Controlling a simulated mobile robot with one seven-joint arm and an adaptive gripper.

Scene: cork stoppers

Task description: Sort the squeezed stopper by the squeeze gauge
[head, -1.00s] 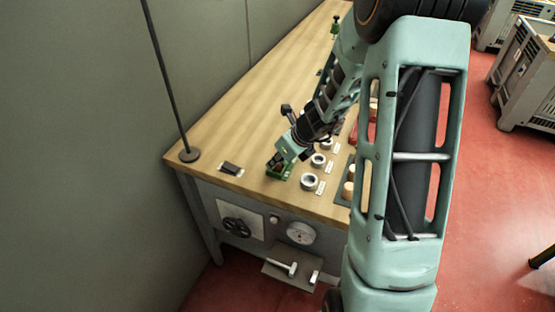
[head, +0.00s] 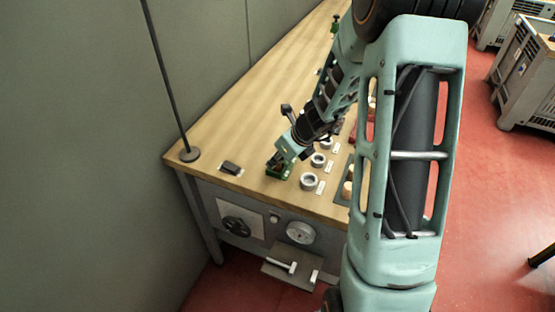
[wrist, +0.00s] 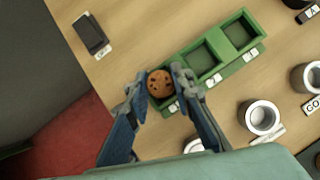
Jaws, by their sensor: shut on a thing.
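In the wrist view a round brown cork stopper (wrist: 160,84) with dark specks sits between the fingertips of my gripper (wrist: 159,82), which is shut on it. The stopper is over the near-left end of a green tray (wrist: 185,50), covering the compartment there. Whether it touches the tray floor I cannot tell. Two other compartments show empty. A dark flat device (wrist: 91,34), possibly the gauge, lies on a white labelled card at upper left. In the head view my gripper (head: 277,165) is at the green tray (head: 285,175), and the stopper is hidden.
White cups (head: 310,181) with label cards stand in a row right of the green tray; one (wrist: 262,117) is close in the wrist view. Pale stoppers (head: 348,189) stand by the bench's right edge. A black pole base (head: 190,155) is at the left corner. Bare wood lies behind.

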